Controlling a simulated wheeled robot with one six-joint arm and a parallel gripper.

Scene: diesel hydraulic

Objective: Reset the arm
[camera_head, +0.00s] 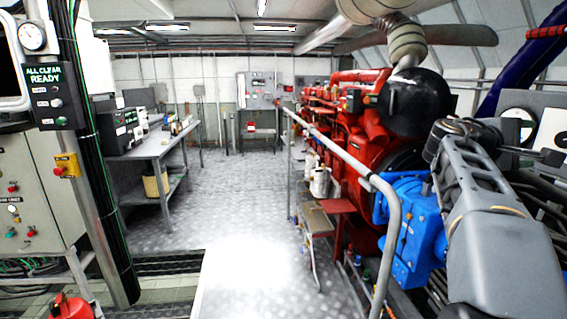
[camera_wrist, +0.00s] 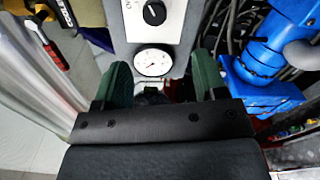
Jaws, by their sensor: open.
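My gripper (camera_wrist: 159,82) shows in the wrist view with its two green fingers spread apart. It is open, and no object is seen held between the fingers. Beyond the fingers is a grey panel (camera_wrist: 178,25) with a black knob and a round white gauge (camera_wrist: 153,62). The gauge shows in the gap between the fingers; I cannot tell how far off it is. In the head view, my grey arm fills the right side, and the gripper cannot be made out there.
A red engine (camera_head: 372,125) with a blue pump (camera_head: 412,235) stands beside my arm, behind a grey handrail (camera_head: 345,155). A workbench (camera_head: 150,148) and a control cabinet (camera_head: 28,205) are on the left. The floor (camera_head: 235,190) between is mostly clear.

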